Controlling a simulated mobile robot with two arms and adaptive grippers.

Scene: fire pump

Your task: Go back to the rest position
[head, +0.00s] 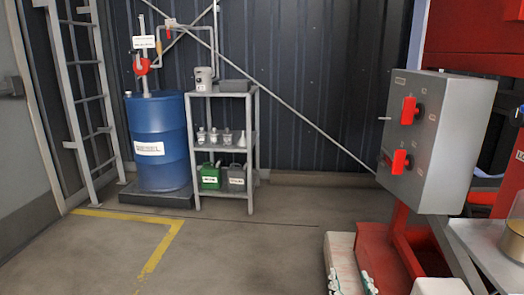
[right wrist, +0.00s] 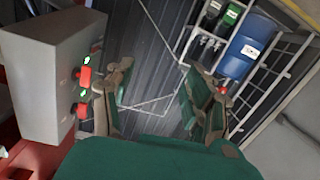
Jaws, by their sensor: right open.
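My right gripper (head: 351,283) shows only in part at the bottom edge of the head view, right of centre. In the right wrist view my right gripper (right wrist: 158,95) is open, with its green and brown fingers wide apart and nothing between them. A grey control box (head: 452,145) with two red rotary handles, an upper one (head: 409,110) and a lower one (head: 399,161), is at the right of the head view. The control box (right wrist: 45,85) is left of the fingers in the right wrist view, apart from them. My left gripper is not in view.
A blue drum (head: 158,120) stands on a dark base against the dark wall. Beside it is a grey shelf (head: 222,146) with bottles and canisters. A ladder (head: 85,100) is at the left. Red pump framework (head: 375,250) stands under the control box. The middle floor is clear.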

